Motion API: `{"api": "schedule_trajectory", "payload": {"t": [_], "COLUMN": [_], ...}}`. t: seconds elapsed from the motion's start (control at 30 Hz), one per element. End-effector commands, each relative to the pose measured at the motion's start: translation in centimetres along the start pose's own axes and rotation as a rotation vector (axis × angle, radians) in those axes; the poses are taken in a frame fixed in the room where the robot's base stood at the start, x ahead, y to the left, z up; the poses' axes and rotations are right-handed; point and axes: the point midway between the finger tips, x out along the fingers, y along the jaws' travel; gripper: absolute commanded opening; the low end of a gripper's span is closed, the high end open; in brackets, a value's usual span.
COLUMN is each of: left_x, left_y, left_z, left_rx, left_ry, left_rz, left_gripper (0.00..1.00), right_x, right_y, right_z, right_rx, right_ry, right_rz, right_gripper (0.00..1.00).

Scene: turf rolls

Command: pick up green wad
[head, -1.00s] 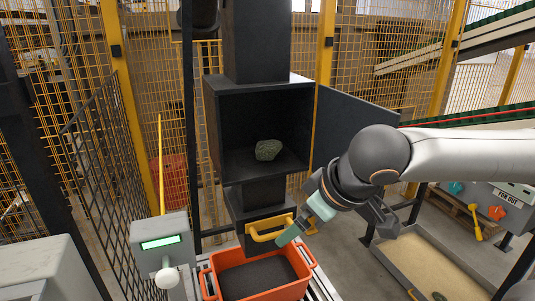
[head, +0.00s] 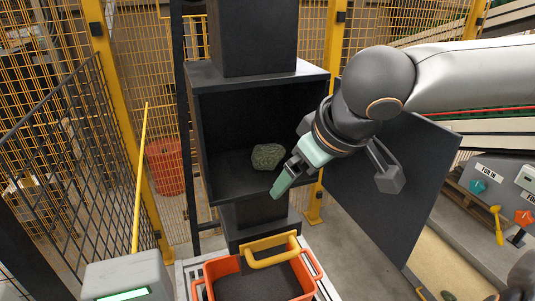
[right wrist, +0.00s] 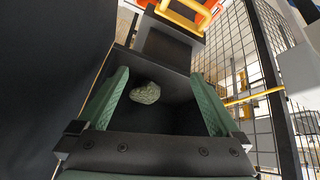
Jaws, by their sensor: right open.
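The green wad (head: 267,156) is a dark, rough, mossy lump on the floor of an open black box (head: 200,140). My right gripper (head: 281,187) is just in front of the box opening, to the right of and slightly below the wad in the head view. In the right wrist view its two green fingers (right wrist: 160,74) are spread wide. The wad (right wrist: 146,92) shows between them, left of centre, with nothing gripped. My left gripper is not in view.
The box's door (head: 390,190) stands open on the right, close to my right arm. Below are a yellow handle (head: 270,253) and an orange bin (head: 212,276) with dark contents. Wire fencing (head: 70,150) stands at left. A yellow pole (head: 139,180) rises nearby.

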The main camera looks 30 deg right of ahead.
Motion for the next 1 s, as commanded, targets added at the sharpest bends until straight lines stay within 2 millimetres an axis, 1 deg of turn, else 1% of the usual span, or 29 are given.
{"api": "schedule_trajectory", "payload": {"t": [0.3, 0.4, 0.63, 0.73, 0.87, 0.9, 1.0], "left_x": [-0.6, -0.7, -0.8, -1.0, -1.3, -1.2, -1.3], "left_y": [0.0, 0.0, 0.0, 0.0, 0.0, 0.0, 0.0], "left_z": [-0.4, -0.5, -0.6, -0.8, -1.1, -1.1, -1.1], "left_rx": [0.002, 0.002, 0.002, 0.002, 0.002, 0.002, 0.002], "left_ry": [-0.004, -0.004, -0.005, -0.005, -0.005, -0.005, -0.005], "left_rz": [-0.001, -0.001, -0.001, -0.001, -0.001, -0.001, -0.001], "left_gripper": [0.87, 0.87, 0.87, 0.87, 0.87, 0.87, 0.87], "right_x": [2.8, 3.4, 4.1, 4.6, 5.7, 6.5, 7.8], "right_y": [1.2, 1.4, 1.7, 2.0, 2.4, 2.3, 2.3], "right_z": [-4.2, -5.2, -6.2, -7.0, -8.6, -8.3, -8.3], "right_rx": [0.0, -0.001, -0.002, 0.0, -0.002, -0.003, -0.001], "right_ry": [-0.005, -0.003, -0.001, -0.003, -0.003, -0.006, -0.003], "right_rz": [0.002, 0.001, 0.001, 0.002, 0.002, 0.002, 0.001], "right_gripper": [1.0, 1.0, 1.0, 1.0, 1.0, 1.0, 1.0]}}
